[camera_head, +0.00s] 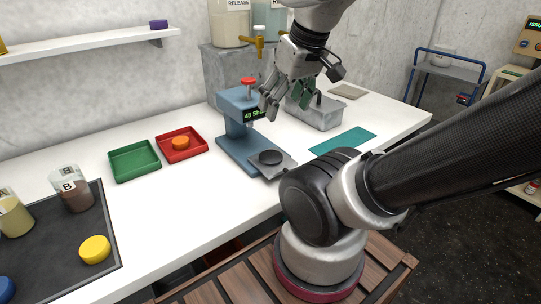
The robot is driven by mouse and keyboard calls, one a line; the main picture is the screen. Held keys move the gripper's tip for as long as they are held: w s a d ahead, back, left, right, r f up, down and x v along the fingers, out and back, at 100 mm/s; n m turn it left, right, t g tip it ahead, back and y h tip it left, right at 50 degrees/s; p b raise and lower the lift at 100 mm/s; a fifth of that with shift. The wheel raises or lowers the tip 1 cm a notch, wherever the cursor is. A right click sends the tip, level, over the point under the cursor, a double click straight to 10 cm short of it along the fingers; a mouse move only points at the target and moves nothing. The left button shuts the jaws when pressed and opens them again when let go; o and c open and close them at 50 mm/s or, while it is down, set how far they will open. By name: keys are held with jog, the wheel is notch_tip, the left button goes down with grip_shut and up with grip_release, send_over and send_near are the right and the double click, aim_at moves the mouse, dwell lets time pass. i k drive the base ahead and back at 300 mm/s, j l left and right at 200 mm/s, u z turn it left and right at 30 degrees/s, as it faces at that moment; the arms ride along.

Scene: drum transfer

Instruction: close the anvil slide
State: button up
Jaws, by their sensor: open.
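The blue press (236,135) stands on the white bench, with a red knob on top and a small green-lit display partly hidden by my gripper. Its anvil slide (283,170), a grey plate with a dark round disc (270,157) on it, sticks out at the front right of the press base. My gripper (287,100) is open and empty. It hangs pointing down, to the right of the press head and above the slide, apart from both. My forearm covers part of the bench edge near the slide.
Left of the press are a red tray (182,156) holding an orange disc, and a green tray (134,165). Bare bench lies in front of these trays.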

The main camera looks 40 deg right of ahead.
aim_at(272, 162)
jog(key=k+j, duration=0.3)
jog(key=j, duration=0.2)
jog(key=k+j+z, duration=0.1)
jog(key=k+j, duration=0.15)
jog(key=j, duration=0.2)
jog(key=k+j, duration=0.3)
jog(key=j, duration=0.2)
